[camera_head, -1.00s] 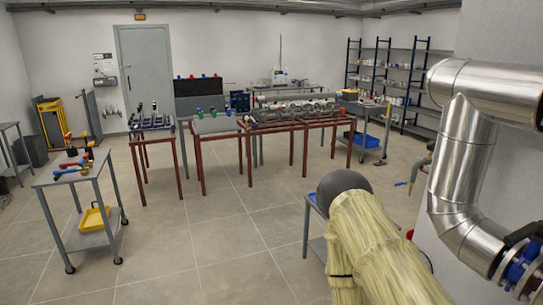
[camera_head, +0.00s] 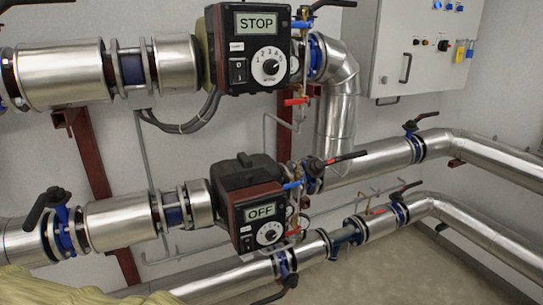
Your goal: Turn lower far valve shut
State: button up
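Several blue valves with dark lever handles sit on silver pipes along the wall. On the middle pipe, one valve (camera_head: 64,232) is at the left, one (camera_head: 316,172) is just right of the pump marked OFF, and one (camera_head: 414,142) is farther right. On the lowest pipe, one valve (camera_head: 398,206) is at the right and one (camera_head: 285,262) is below the pump, its dark handle near the bottom edge. I cannot tell for sure which is the lower far valve. My gripper is out of view; only my yellow-sleeved arm shows at bottom left, apart from the handles.
The upper pump (camera_head: 252,48) reads STOP and the lower pump (camera_head: 250,214) reads OFF. Thin pipes and cables hang between the pipes. A grey control cabinet (camera_head: 405,55) is on the wall at upper right. Bare floor (camera_head: 400,270) shows at lower right.

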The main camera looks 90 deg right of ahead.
aim_at(317, 166)
jog(key=z, duration=0.95)
jog(key=i, duration=0.9)
jog(key=z, duration=2.75)
jog(key=i, duration=0.25)
jog(key=z, duration=0.15)
